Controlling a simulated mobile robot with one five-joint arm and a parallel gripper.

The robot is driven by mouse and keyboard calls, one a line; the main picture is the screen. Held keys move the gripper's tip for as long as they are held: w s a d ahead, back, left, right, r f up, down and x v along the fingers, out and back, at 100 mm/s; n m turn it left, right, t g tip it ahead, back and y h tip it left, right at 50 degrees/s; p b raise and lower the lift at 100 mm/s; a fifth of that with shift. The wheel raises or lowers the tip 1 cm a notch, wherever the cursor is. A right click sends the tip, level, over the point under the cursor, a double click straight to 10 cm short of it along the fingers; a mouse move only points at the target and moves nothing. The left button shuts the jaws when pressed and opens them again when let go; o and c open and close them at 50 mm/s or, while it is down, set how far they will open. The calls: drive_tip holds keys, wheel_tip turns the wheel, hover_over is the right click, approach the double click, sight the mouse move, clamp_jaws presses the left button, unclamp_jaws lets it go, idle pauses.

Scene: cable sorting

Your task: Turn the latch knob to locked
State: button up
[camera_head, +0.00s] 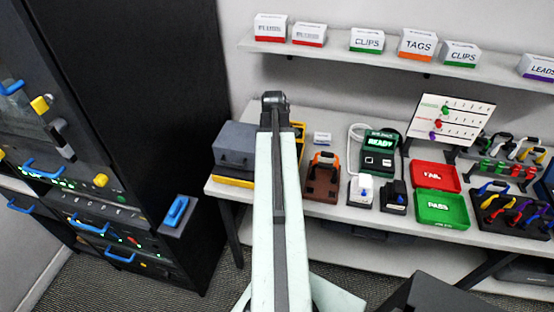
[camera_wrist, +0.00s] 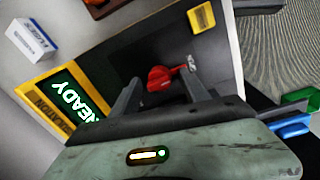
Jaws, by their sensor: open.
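My gripper (camera_wrist: 160,86) is open, with one finger on each side of the knob in the picture. I cannot tell whether either finger touches it. In the head view the knob is hidden behind my arm; the grey and yellow case (camera_head: 236,144) shows partly beside it.
A yellow-framed screen reading READY (camera_wrist: 75,95) and a small white box (camera_wrist: 33,38) lie left in the wrist view. A yellow block (camera_wrist: 202,17) is on the case. In the head view, a brown block with an orange handle (camera_head: 322,180) stands right of my arm.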

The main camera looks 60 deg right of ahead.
drive_tip(key=shift+r, duration=0.1)
drive_tip(key=shift+d, duration=0.1)
clamp_jaws()
drive_tip(key=shift+m, duration=0.3)
drive_tip(key=m, duration=0.8)
drive_tip(key=shift+m, duration=0.4)
drive_tip(key=m, duration=0.4)
drive_tip(key=shift+m+g, duration=0.3)
drive_tip(key=shift+m+y, duration=0.3)
drive_tip(key=shift+m, duration=1.6)
drive_tip(key=shift+w, duration=0.1)
